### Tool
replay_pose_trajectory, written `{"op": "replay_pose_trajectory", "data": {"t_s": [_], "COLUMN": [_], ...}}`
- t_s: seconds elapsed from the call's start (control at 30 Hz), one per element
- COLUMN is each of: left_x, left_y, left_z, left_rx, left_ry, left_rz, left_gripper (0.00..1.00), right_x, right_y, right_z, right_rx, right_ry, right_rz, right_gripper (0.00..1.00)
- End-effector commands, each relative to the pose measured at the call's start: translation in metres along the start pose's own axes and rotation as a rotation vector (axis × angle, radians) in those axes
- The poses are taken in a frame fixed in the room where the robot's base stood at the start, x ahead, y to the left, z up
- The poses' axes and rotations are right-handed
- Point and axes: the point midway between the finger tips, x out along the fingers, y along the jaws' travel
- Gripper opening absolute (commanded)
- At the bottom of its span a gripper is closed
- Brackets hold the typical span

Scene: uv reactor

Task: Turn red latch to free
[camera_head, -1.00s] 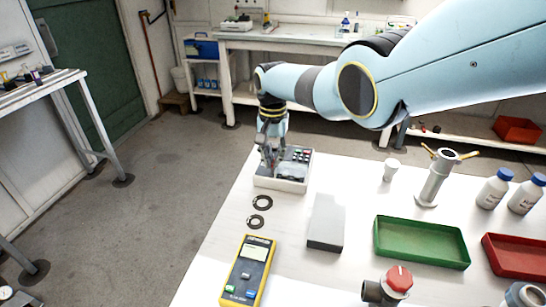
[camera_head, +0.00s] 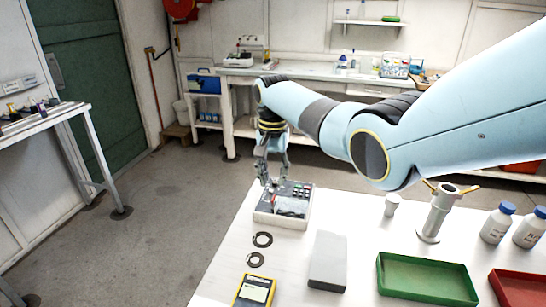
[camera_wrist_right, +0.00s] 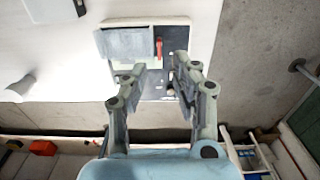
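A light control box (camera_head: 284,219) with a dark panel and several buttons stands on the white table. The red latch (camera_wrist_right: 159,47) shows in the wrist view beside a grey flap (camera_wrist_right: 127,43) on the box, its long side up and down in the picture. It is small in the head view (camera_head: 274,199). My right gripper (camera_head: 272,181) is over the back left of the box. In the wrist view the gripper (camera_wrist_right: 160,66) has its fingers apart with nothing between them, and the latch lies just past the fingertips. My left gripper is not in view.
Two black rings (camera_head: 262,240), a grey block (camera_head: 328,262) and a yellow meter (camera_head: 254,291) lie in front of the box. A white cup (camera_head: 392,205), a metal stand (camera_head: 436,216) and a green tray (camera_head: 425,281) are to the right.

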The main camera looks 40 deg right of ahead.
Motion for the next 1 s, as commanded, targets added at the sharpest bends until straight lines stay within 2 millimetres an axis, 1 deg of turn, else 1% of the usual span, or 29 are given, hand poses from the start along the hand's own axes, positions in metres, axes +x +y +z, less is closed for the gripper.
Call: {"op": "replay_pose_trajectory", "data": {"t_s": [0.03,0.1,0.2,0.33,0.5,1.0], "left_x": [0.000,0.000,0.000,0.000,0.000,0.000], "left_y": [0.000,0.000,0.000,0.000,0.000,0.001], "left_z": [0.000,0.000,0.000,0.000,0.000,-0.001], "left_rx": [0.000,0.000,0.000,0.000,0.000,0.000], "left_ry": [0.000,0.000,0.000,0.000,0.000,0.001], "left_rz": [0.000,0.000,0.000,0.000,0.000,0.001], "left_gripper": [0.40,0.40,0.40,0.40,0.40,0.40], "right_x": [-0.011,-0.027,-0.044,-0.058,-0.063,-0.063], "right_y": [0.000,0.000,0.000,0.000,0.001,0.000], "right_z": [-0.001,-0.001,-0.001,0.000,0.000,0.000], "right_rx": [-0.001,0.000,0.001,0.001,0.001,0.000], "right_ry": [0.003,0.003,0.001,0.000,-0.002,-0.002], "right_rz": [-0.002,-0.001,0.000,0.000,0.002,0.001], "right_gripper": [0.28,0.28,0.28,0.28,0.28,0.28]}}
